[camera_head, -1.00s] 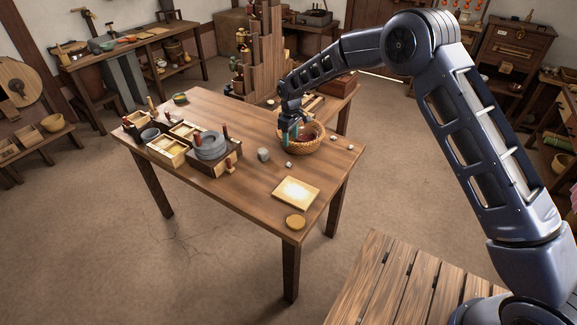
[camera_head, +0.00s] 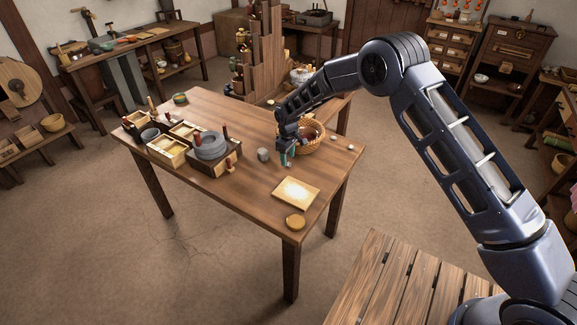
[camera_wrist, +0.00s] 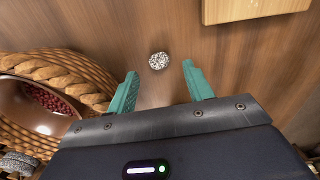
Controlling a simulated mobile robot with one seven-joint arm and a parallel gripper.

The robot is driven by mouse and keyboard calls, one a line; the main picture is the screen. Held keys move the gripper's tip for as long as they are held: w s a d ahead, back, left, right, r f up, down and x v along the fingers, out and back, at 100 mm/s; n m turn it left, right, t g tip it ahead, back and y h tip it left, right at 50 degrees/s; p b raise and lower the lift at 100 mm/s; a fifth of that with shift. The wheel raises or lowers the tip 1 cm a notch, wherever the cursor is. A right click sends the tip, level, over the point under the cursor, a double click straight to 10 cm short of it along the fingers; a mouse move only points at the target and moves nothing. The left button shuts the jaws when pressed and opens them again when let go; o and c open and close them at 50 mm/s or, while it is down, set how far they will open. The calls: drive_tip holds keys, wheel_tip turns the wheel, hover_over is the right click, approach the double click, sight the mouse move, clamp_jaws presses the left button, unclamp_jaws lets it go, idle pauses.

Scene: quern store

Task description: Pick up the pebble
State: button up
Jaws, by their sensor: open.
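A small speckled grey-white pebble (camera_wrist: 158,61) lies on the wooden table (camera_head: 250,195). In the wrist view it shows just beyond and between the two teal fingertips of my gripper (camera_wrist: 160,72), which is open and empty. In the head view my gripper (camera_head: 286,160) hangs low over the table, at the near left side of the basket, and seems to hide this pebble. Two other small pale stones lie right of the basket, one near it (camera_head: 333,138) and one nearer the table's right edge (camera_head: 351,147).
A woven basket (camera_head: 315,149) holding a bowl of dark red beans (camera_wrist: 45,98) stands close beside my gripper.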

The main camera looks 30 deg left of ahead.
sight(288, 163)
wheel_tip(288, 163, down, 3)
drive_tip(key=shift+d+r, duration=0.1)
drive_tip(key=shift+r, duration=0.05)
drive_tip(key=c, duration=1)
drive_tip(key=shift+c, duration=0.2)
wheel_tip(288, 163, up, 20)
